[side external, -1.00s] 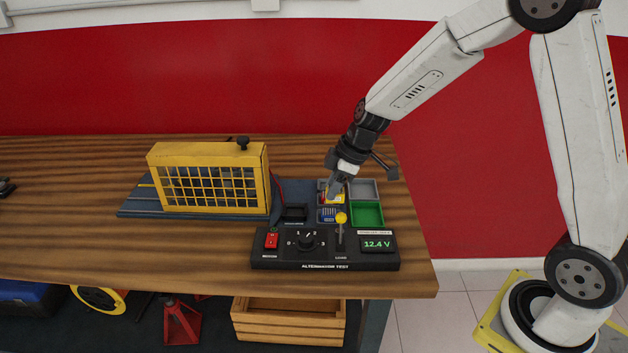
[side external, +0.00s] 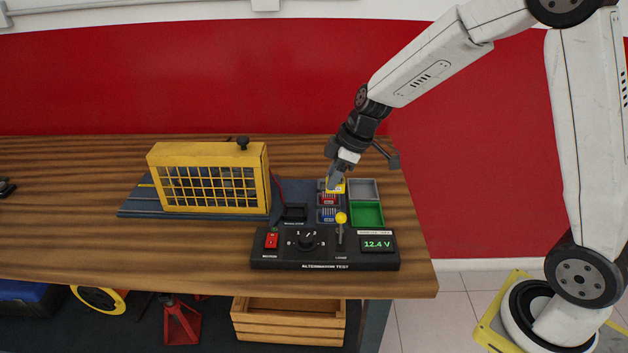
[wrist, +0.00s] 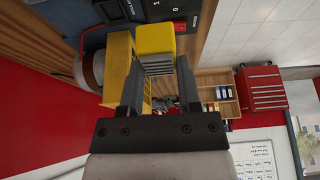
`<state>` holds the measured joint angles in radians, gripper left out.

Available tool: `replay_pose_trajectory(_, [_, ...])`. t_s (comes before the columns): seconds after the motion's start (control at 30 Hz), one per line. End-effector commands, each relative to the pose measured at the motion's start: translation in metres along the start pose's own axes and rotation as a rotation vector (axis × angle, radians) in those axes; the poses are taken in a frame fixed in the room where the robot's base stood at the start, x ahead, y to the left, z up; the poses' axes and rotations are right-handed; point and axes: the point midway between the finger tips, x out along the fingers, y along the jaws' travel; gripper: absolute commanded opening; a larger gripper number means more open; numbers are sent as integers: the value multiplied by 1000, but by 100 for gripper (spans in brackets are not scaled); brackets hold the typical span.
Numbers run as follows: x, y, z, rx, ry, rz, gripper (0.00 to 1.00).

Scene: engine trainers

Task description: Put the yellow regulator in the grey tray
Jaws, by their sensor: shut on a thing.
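The yellow regulator (side external: 338,188) is between the fingertips of my gripper (side external: 333,182), which is shut on it. In the wrist view the yellow regulator (wrist: 156,40) shows as a yellow block with a grey part below, between the two dark fingers of my gripper (wrist: 158,62). The grey tray (side external: 364,189) is just right of the held regulator, behind the green tray. I see nothing inside the grey tray. The fingers partly hide the regulator in the side view, and its exact height above the bench is hard to tell.
A red regulator (side external: 328,199) and a blue one (side external: 328,214) sit in the rack in front of my gripper. The green tray (side external: 367,213) is to their right. A tester panel (side external: 325,249) with a yellow-knobbed lever stands in front. A yellow caged unit (side external: 208,178) stands left.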

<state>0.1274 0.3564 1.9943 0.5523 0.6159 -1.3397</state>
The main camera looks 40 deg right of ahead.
Motion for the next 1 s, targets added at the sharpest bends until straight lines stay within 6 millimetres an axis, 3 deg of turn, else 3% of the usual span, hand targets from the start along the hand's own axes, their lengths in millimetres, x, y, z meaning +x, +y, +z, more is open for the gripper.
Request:
replay_pose_trajectory(0.67, [-4,5,6,17,0,7,0])
replay_pose_trajectory(0.87, [-7,23,31,78,0,31,0])
replay_pose_trajectory(1.0, [-11,41,59,147,1,59,0])
